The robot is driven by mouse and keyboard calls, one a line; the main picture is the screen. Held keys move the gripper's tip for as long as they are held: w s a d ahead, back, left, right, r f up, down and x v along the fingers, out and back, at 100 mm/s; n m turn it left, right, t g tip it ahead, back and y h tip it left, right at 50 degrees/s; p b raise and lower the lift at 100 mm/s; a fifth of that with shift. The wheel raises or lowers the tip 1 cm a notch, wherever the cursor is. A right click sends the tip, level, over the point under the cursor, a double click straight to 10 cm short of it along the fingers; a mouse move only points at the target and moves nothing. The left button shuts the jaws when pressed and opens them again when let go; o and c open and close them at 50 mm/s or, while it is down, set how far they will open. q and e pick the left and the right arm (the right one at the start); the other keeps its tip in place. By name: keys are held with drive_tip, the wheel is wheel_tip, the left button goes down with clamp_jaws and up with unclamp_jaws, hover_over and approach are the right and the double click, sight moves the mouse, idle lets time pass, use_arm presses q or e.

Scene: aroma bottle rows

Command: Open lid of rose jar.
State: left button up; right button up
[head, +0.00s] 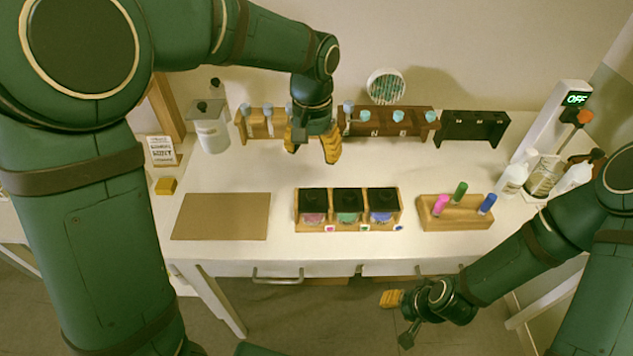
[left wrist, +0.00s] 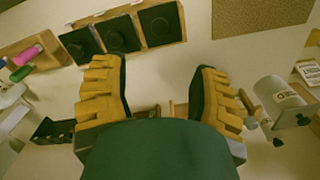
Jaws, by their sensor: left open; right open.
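The jar with pink contents (head: 313,219), which looks like the rose jar, stands leftmost of three jars in a wooden holder. Its black lid (head: 312,200) is on; it also shows in the left wrist view (left wrist: 160,23). The green jar (head: 347,218) and blue-violet jar (head: 381,217) beside it also have black lids on. My left gripper (head: 312,146) is open and empty, above the table behind the jar row, apart from the lids. Its spread yellow fingers also show in the left wrist view (left wrist: 160,72). My right gripper (head: 398,318) is open and empty, low in front of the table.
A brown board (head: 221,216) lies left of the jars. A wooden tray (head: 455,224) with pink, green and blue pieces is to the right. Bottle racks (head: 385,123) and a grey canister (head: 212,128) stand at the back. White bottles (head: 511,180) stand far right.

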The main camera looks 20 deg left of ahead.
sight(313, 194)
use_arm(q)
drive_tip(key=f+b, duration=0.2)
drive_tip(key=f, duration=1.1)
drive_tip(key=shift+s+f, duration=0.1)
drive_tip(key=shift+s, duration=0.1)
clamp_jaws()
